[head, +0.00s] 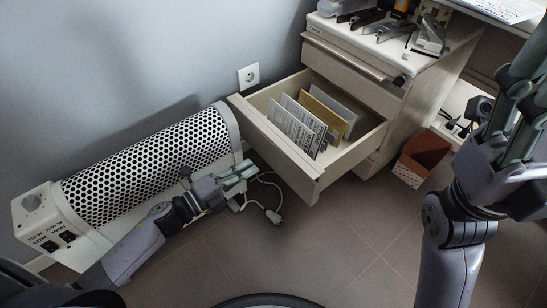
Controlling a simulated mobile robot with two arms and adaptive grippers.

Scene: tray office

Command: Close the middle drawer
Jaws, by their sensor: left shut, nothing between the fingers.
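The middle drawer (281,146) of a pale cabinet (428,83) is pulled far out. It holds several upright folders or cards (298,124), white, tan and grey. My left gripper (250,171) is shut and empty. In the picture it is left of and below the drawer's front corner, in front of the heater. It looks apart from the drawer. My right gripper (527,88) is close to the camera at the right edge, partly cut off. I cannot tell whether its fingers are open.
A white perforated heater (150,170) stands along the wall at left. A cable with a plug (271,214) lies on the floor below the drawer. The closed top drawer (352,72) is above. An orange-brown bin (421,158) stands right of the cabinet. Stationery lies on the cabinet top (357,35).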

